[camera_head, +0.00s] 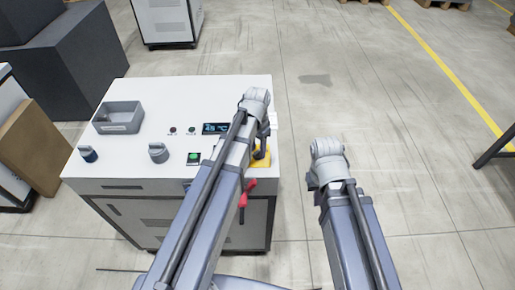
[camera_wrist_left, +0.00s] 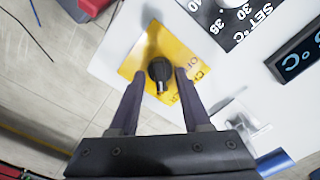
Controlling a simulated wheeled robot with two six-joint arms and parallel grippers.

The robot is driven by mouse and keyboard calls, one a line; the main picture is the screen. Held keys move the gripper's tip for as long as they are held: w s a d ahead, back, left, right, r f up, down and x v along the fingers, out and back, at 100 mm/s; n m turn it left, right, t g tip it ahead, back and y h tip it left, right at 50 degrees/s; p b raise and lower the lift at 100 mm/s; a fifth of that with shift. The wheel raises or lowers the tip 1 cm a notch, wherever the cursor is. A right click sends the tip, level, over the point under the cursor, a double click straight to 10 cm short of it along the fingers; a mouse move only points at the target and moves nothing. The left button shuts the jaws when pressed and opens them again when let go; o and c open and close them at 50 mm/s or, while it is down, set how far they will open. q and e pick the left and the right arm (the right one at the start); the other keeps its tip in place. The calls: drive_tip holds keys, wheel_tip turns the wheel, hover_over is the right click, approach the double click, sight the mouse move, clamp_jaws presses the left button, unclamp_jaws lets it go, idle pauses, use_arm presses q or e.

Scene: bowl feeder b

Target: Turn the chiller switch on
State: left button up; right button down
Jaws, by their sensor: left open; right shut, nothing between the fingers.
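The chiller switch is a black rotary knob (camera_wrist_left: 160,70) on a yellow plate (camera_wrist_left: 138,62) in the left wrist view. Its light pointer mark faces the bottom of that view; the plate's lettering is partly covered. In the head view the yellow plate (camera_head: 262,161) shows at the right edge of the machine top, partly hidden by my left arm. My left gripper (camera_wrist_left: 157,80) is open, its two fingers on either side of the knob, apparently with gaps; whether they touch it I cannot tell. My right arm shows right of the machine, but its gripper fingers are hidden.
A red handle (camera_head: 249,187) sticks out at the front right. Open floor (camera_head: 420,190) lies to the right.

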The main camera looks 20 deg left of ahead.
sight(258, 152)
use_arm(q)
drive_tip(key=shift+r, duration=0.1)
wheel_tip(258, 152, up, 8)
drive_tip(key=p, duration=0.8)
drive_tip(key=shift+f, duration=0.2)
drive_tip(key=s+d+f+n+b, duration=0.1)
drive_tip(key=s+d+f+b, duration=0.1)
drive_tip(key=s+d, duration=0.3)
drive_tip(key=s+d+f+n+y+b, duration=0.1)
drive_tip(key=s+d+f+b, duration=0.1)
drive_tip(key=s+d, duration=0.3)
drive_tip(key=s+b, duration=0.1)
drive_tip(key=s, duration=0.3)
drive_tip(key=shift+s+d+f, duration=0.15)
drive_tip(key=shift+d+f, duration=0.2)
